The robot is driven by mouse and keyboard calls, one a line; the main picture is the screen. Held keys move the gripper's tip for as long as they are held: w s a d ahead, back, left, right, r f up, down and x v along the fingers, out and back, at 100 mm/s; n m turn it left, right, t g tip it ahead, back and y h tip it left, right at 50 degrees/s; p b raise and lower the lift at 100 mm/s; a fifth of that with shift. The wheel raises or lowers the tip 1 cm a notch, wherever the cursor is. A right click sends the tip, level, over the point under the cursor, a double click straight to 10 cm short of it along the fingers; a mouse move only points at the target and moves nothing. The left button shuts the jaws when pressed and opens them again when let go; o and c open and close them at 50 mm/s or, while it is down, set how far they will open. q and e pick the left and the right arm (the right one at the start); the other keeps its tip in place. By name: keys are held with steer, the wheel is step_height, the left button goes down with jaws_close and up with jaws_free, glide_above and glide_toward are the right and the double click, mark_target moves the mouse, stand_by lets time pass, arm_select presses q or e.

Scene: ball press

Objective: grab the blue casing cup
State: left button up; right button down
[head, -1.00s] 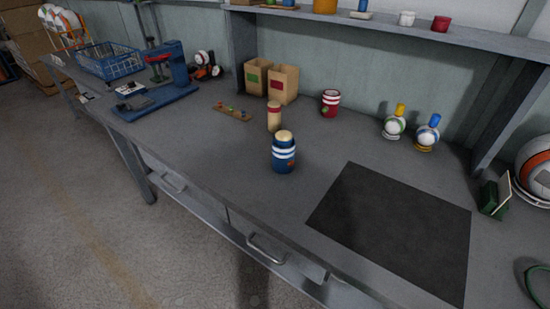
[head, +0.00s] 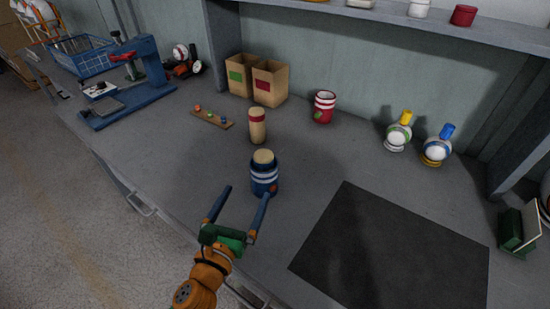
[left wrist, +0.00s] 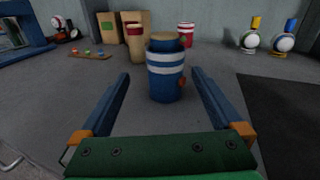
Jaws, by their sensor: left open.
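The blue casing cup (head: 264,180) stands upright on the workbench, with white stripes and a tan piece showing in its top. It also stands ahead of the fingers in the left wrist view (left wrist: 166,82). My left gripper (head: 243,193) is open and empty, just in front of the cup on its near side. In the left wrist view its two blue fingers (left wrist: 162,82) point toward the cup, one to each side of it, and do not appear to touch it. My right gripper is not in view.
A tan cylinder with a red band (head: 257,127) stands behind the cup, and a red striped cup (head: 324,107) farther back. A dark mat (head: 395,250) lies to the right. Two cardboard boxes (head: 268,83) and a blue press (head: 150,75) stand at the back left.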

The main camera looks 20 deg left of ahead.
mark_target(261, 169)
arm_select(q)
steer(key=w, duration=0.2)
steer(key=w+m, duration=0.1)
steer(key=shift+w+d+r+h+p, duration=0.1)
steer(key=shift+d+r+h+p, duration=0.2)
steer(key=shift+r+p, duration=0.1)
steer(key=shift+w+r+t, duration=0.25)
steer(key=shift+w+t, duration=0.05)
steer(key=shift+w, duration=0.5)
steer(key=w, duration=0.6)
steer(key=shift+w+d+f, duration=0.3)
steer(key=shift+w+d, duration=0.05)
steer(key=shift+s+r, duration=0.1)
steer(key=shift+s, duration=0.05)
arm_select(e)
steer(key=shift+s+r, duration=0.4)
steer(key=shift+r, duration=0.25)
arm_select(q)
jaws_close()
steer(key=shift+r, duration=0.1)
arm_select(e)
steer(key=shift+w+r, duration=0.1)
